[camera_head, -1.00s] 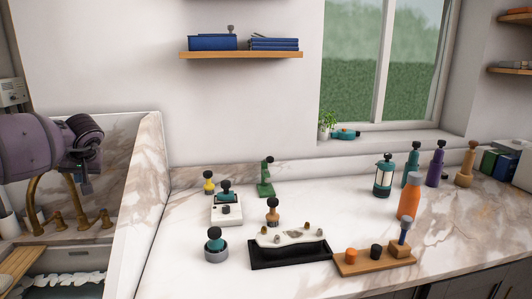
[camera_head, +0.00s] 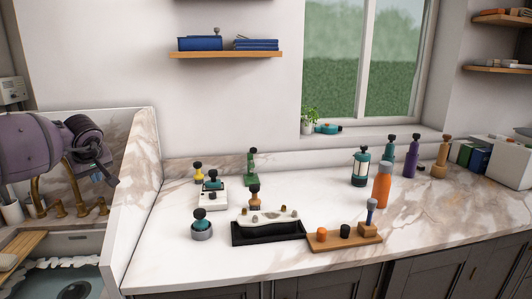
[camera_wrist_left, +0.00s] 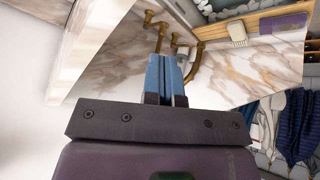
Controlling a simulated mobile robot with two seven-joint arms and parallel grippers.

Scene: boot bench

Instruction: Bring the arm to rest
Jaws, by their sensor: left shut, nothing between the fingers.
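My left arm comes in at the left of the head view, raised beside the marble side panel of the counter and in front of the brass tap. Its gripper (camera_head: 113,180) is small there and points down to the right. In the left wrist view the gripper (camera_wrist_left: 168,98) shows from close up, its two blue fingers together with nothing between them. It touches nothing that I can see. My right gripper is in neither view.
A sink with a brass tap (camera_head: 73,190) lies below my left arm. The marble counter (camera_head: 330,270) holds a black tray (camera_head: 268,236), a wooden board (camera_head: 345,240), an orange bottle (camera_head: 381,186) and several brushes and bottles. A shelf (camera_head: 226,55) hangs above.

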